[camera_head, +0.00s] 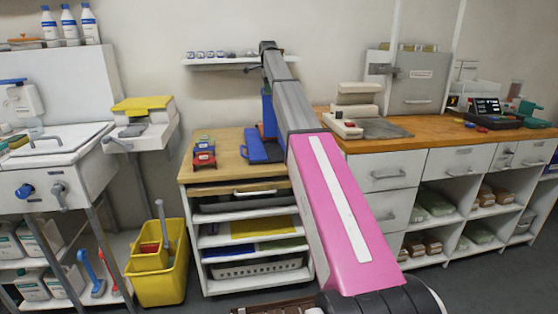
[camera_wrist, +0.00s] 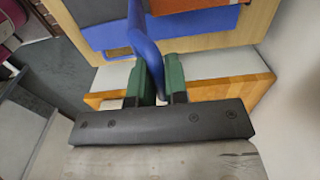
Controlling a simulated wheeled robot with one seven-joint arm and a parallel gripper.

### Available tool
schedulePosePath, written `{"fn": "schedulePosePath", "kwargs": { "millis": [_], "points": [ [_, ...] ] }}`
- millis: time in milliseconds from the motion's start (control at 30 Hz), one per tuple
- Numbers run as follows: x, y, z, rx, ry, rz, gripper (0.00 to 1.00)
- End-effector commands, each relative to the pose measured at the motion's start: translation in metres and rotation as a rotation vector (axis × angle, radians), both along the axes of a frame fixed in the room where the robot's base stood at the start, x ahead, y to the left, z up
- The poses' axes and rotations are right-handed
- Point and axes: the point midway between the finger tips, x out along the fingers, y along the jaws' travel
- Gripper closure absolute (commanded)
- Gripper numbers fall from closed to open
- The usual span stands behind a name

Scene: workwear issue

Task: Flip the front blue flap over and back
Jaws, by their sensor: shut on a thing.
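In the wrist view my gripper (camera_wrist: 160,75) has its two green fingers shut on a blue flap (camera_wrist: 143,40). The flap stands up between the fingers and bends toward the top of the view. More flat blue material (camera_wrist: 105,37) lies beyond it on the pale wooden surface. In the head view blue pieces (camera_head: 257,148) show on the wooden top of the white cabinet (camera_head: 215,151), just left of my arm. My arm hides the gripper and part of the blue material there.
Red items (camera_head: 204,155) sit left of the blue pieces on the cabinet top. A yellow mop bucket (camera_head: 160,262) stands left of the cabinet, with a sink (camera_head: 62,140) beyond. A wooden counter (camera_head: 430,134) with a scale and a register runs along the right. A wall shelf (camera_head: 225,61) hangs above.

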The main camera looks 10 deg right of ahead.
Motion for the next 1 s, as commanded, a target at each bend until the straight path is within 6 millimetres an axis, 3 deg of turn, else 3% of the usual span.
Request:
{"fn": "schedulePosePath", "kwargs": {
  "millis": [500,767,1000],
  "points": [
    [-0.049,0.000,-0.001,-0.001,0.000,0.001,0.94],
    [-0.059,0.000,-0.001,0.000,0.000,0.001,0.95],
    [-0.086,0.000,-0.007,0.000,0.000,0.001,0.95]
  ]
}}
